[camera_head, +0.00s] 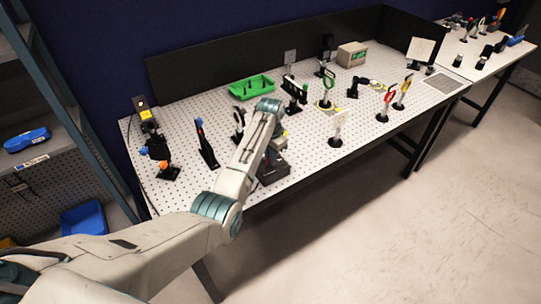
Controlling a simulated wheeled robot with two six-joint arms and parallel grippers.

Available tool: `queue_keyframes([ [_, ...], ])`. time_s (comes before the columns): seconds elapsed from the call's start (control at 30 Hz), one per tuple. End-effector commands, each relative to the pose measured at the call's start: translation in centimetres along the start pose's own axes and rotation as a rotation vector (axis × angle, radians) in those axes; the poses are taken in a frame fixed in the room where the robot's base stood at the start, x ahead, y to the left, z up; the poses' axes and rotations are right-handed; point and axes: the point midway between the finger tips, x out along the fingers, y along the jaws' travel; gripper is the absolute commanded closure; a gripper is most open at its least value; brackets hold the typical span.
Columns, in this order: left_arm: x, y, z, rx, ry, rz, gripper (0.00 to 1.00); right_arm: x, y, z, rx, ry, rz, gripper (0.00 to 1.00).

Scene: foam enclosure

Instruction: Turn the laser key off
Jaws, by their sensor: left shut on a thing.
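My left arm comes in from the lower left and bends over the front of the perforated optical table (190,110). Its wrist folds down towards a dark block-like unit (272,174) at the table's front edge. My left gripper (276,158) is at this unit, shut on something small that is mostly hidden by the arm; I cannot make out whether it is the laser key. A dark device with a yellow label and a small lit spot (144,108) stands at the table's back left corner. My right gripper is not in view.
A green tray (235,91), a beige box (362,60) and several mounted optics stand on the table. A black panel (200,72) borders the back. A shelf with blue bins (27,140) is at the left. The floor at the right is clear.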

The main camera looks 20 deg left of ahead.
Motion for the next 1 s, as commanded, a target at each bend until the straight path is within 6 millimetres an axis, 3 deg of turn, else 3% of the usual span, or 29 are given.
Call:
queue_keyframes([
  [1.0,-0.18,-0.09,-0.05,-0.956,0.002,-0.001,1.00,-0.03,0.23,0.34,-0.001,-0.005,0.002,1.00],
])
